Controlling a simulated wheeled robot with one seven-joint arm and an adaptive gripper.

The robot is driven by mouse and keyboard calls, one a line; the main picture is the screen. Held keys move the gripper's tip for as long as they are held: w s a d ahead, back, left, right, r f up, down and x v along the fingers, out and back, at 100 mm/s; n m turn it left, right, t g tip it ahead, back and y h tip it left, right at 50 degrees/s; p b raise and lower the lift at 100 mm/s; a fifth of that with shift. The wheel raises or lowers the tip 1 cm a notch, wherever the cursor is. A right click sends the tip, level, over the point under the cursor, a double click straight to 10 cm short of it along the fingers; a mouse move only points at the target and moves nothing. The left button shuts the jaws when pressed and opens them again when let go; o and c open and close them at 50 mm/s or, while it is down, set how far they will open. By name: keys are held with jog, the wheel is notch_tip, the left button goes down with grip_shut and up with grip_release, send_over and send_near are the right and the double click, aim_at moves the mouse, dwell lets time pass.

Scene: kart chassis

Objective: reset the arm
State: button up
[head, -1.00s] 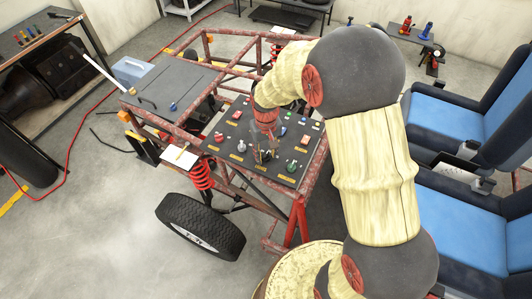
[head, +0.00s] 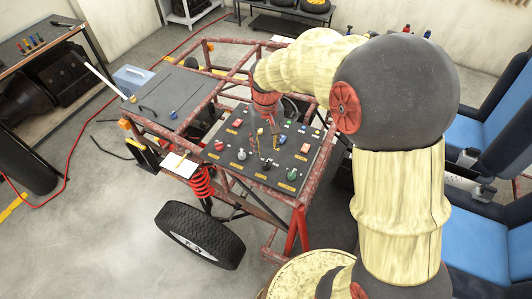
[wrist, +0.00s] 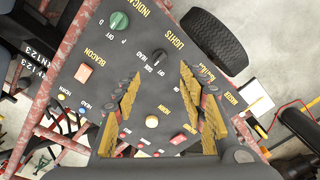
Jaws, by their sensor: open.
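My gripper (head: 265,141) hangs over the dark control panel (head: 229,152) on the kart chassis. In the wrist view its two yellow-padded fingers (wrist: 160,98) are spread apart with nothing between them but the panel behind. The panel carries a green knob (wrist: 119,20), a black lights knob (wrist: 160,57), an orange-red beacon button (wrist: 84,73) and several other buttons and switches. The fingers hide some of the labels and controls. I cannot tell the exact gap between fingertips and panel.
The rusty red tube frame (head: 303,207) surrounds the panel, with a tyre (head: 200,236) at the front left. Blue seats (head: 465,240) stand at the right. A workbench (head: 40,45) is at the far left. Open floor lies at the lower left.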

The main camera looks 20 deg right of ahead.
notch_tip(320, 180, up, 2)
dwell(0.6)
jog(key=s+t+b, duration=0.5)
jog(key=s+b, duration=1)
jog(key=s, duration=0.6)
jog(key=shift+s+r+t, duration=0.25)
jog(key=shift+s+t, duration=0.05)
jog(key=shift+s, duration=0.1)
jog(key=shift+c, duration=0.5)
dwell(0.4)
